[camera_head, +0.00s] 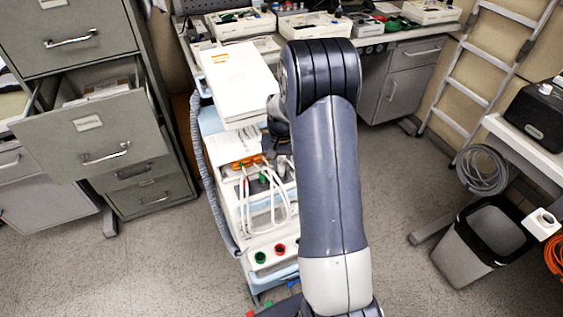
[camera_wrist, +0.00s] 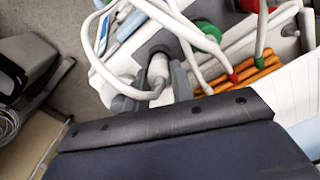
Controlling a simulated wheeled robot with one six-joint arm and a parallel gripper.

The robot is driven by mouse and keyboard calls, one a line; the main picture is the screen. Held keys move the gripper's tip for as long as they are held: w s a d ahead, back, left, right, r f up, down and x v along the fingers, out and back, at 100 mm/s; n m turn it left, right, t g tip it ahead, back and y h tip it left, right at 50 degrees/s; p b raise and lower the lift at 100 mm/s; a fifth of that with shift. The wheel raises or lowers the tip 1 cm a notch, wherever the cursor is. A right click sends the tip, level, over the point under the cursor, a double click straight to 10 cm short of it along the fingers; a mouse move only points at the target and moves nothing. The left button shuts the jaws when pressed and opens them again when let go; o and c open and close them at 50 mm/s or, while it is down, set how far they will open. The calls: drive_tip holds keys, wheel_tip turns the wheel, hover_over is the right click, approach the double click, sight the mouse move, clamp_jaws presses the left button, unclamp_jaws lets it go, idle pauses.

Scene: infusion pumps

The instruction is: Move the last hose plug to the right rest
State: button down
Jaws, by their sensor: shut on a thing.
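My gripper (camera_wrist: 160,70) is shut on a white hose plug (camera_wrist: 158,66) in the wrist view, with a dark finger on each side of it. A white hose curves away from this plug. In the head view my gripper (camera_head: 268,150) is over the pump cart, partly hidden by my arm. Other white hoses (camera_head: 248,205) loop down the cart's front. An orange ribbed strip (camera_wrist: 240,76) lies to the right of the held plug, with red and green hose ends at it. A larger green fitting (camera_wrist: 208,34) is beyond. I cannot tell which part is the right rest.
Green (camera_head: 260,257) and red (camera_head: 279,249) round ports sit low on the cart's front. A white box (camera_head: 238,80) stands on top. An open cabinet drawer (camera_head: 85,135) juts out at the left. A bin (camera_head: 480,245) stands at the right. Some floor between is clear.

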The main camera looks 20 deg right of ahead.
drive_tip(key=shift+f+b, duration=0.3)
drive_tip(key=shift+f, duration=0.2)
drive_tip(key=c, duration=1.1)
unclamp_jaws()
wheel_tip(320, 180, up, 11)
drive_tip(key=shift+f, duration=0.1)
wheel_tip(320, 180, down, 11)
drive_tip(key=shift+r+p, duration=0.3)
drive_tip(key=shift+r, duration=0.25)
